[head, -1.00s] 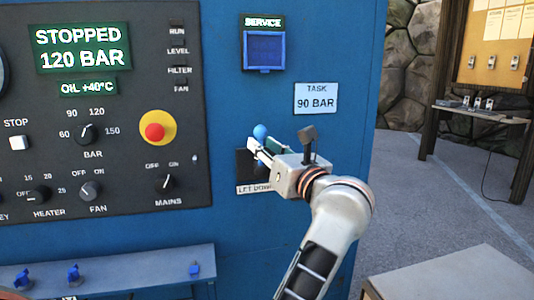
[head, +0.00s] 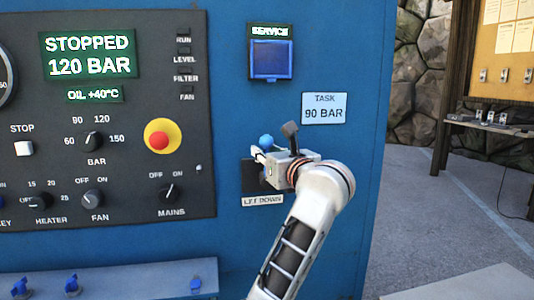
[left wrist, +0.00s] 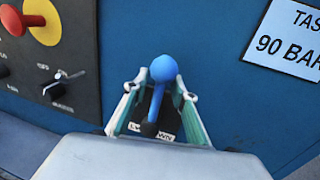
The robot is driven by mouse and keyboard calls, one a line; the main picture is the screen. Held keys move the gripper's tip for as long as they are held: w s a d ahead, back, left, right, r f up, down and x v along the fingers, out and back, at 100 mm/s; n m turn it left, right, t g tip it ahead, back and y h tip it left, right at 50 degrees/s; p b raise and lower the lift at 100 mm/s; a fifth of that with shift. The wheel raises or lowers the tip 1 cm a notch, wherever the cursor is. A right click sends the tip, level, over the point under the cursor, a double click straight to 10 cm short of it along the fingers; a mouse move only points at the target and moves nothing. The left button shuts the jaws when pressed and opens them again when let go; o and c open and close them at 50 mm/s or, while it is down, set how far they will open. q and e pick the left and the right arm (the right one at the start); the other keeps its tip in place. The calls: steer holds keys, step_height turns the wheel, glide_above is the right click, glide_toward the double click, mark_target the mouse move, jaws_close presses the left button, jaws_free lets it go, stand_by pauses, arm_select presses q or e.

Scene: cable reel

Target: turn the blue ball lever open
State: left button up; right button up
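The blue ball lever (head: 266,141) sticks out from a black plate above the "LET DOWN" label, on the right part of the blue cabinet front. In the left wrist view its blue ball (left wrist: 163,68) and stem stand up from a dark pivot. My left gripper (head: 259,155) is at the lever. In the left wrist view its two fingers (left wrist: 160,92) are apart, one on each side of the lever, with visible gaps beside the stem. My gripper body hides part of the black plate in the head view. My right gripper is not in view.
A "TASK 90 BAR" sign (head: 324,108) is above right of the lever. The control panel (head: 130,190) with a red button (head: 159,140) lies to the left. A ledge with blue valves (head: 110,282) juts out below. Open floor lies right of the cabinet.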

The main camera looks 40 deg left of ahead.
arm_select(q)
jaws_close()
steer(key=shift+r, duration=0.1)
